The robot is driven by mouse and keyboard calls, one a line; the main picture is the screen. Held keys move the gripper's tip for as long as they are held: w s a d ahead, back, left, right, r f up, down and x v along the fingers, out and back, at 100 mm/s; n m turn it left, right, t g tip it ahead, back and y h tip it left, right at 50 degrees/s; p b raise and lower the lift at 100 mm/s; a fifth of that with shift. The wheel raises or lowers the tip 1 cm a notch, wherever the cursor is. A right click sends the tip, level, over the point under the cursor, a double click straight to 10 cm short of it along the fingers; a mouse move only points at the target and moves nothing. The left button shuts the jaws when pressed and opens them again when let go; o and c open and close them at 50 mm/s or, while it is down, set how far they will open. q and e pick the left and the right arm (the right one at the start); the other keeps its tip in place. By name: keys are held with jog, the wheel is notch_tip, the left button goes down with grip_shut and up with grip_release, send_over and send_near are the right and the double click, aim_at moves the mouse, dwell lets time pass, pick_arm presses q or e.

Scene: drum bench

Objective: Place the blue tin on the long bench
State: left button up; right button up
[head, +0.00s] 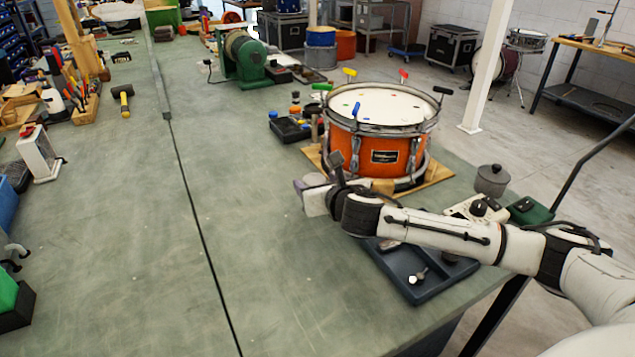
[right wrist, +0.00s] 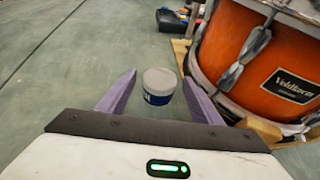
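The blue tin (right wrist: 159,86) has a pale grey lid and a blue and white side. In the right wrist view it sits upright between the two purple fingers of my right gripper (right wrist: 160,76), with a gap on each side. The fingers are apart and not closed on it. In the head view the right gripper (head: 312,186) is low over the green bench top (head: 255,240), left of the drum, and hides most of the tin; a greyish lid (head: 315,179) shows there. The tin appears to stand on the bench top. My left gripper is not in view.
An orange drum (head: 377,135) stands on a wooden board close right of the gripper. A dark tray (head: 415,280) lies under my right forearm. A small black tray (head: 289,129) sits behind the gripper. The middle of the bench is clear, with a dark seam (head: 190,200) running along it.

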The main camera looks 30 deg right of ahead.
jog(key=shift+r, duration=0.1)
jog(key=shift+s+r, duration=0.15)
jog(key=shift+s, duration=0.05)
jog(key=p+v, duration=0.1)
jog(key=v, duration=1)
jog(key=shift+s+a+r, duration=0.1)
jog(key=shift+s, duration=0.2)
